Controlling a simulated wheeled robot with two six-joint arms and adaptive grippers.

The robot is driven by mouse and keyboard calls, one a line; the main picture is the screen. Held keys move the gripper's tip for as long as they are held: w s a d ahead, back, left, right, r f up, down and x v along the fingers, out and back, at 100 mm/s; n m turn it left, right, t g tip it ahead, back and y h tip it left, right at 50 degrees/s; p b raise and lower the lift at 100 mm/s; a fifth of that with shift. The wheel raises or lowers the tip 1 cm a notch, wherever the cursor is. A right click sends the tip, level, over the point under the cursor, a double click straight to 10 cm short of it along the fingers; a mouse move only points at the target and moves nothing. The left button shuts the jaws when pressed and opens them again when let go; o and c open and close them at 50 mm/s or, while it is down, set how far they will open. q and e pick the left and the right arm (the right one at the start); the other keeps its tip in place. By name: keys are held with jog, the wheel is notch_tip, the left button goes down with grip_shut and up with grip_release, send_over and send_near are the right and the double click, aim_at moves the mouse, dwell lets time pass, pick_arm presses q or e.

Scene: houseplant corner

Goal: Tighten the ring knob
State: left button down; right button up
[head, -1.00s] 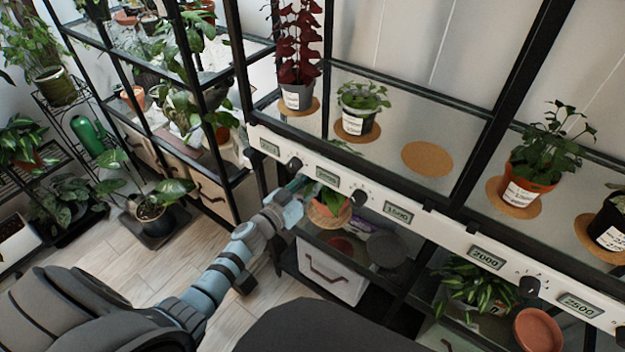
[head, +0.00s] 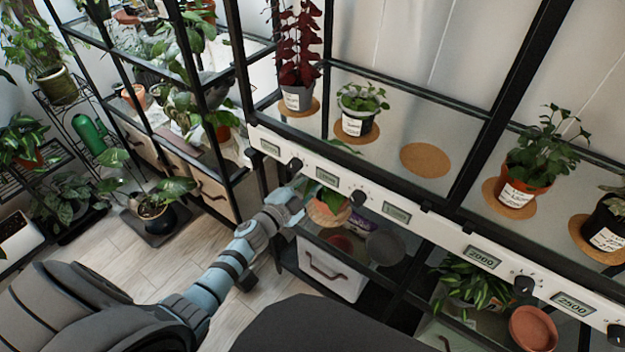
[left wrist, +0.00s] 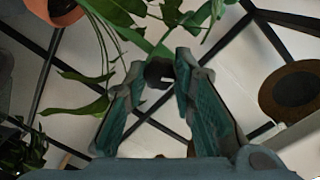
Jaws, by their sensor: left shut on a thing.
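My left gripper (head: 306,196) is below the white rail (head: 398,217), beside a terracotta pot (head: 326,214) with a green plant. In the left wrist view, the two teal fingers of my left gripper (left wrist: 158,82) come together around a small dark knob (left wrist: 158,70). The jaws are shut on it, and a green strip and leaves show just behind it. The ring it belongs to cannot be made out clearly. The pot also shows at the top left of the left wrist view (left wrist: 62,14). My right gripper is not in view.
Black dials, such as one by the pot (head: 358,197), and number displays line the rail. Potted plants stand on cork discs on the glass shelf above; one cork disc (head: 425,160) is bare. A white drawer box (head: 332,270) is below.

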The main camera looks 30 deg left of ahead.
pick_arm(q)
jog(key=shift+m+y+b, duration=0.35)
jog(key=shift+m+b, duration=0.7)
jog(key=shift+m, duration=3.25)
jog(key=shift+m+y+b, duration=0.35)
jog(key=shift+m+b, duration=0.65)
jog(key=shift+m, duration=3.3)
jog(key=c, duration=1.4)
grip_release()
jog(key=shift+c, duration=0.2)
jog(key=shift+o, duration=0.5)
jog(key=s, duration=0.7)
jog(key=shift+s+a, duration=0.25)
jog(key=shift+a, duration=0.05)
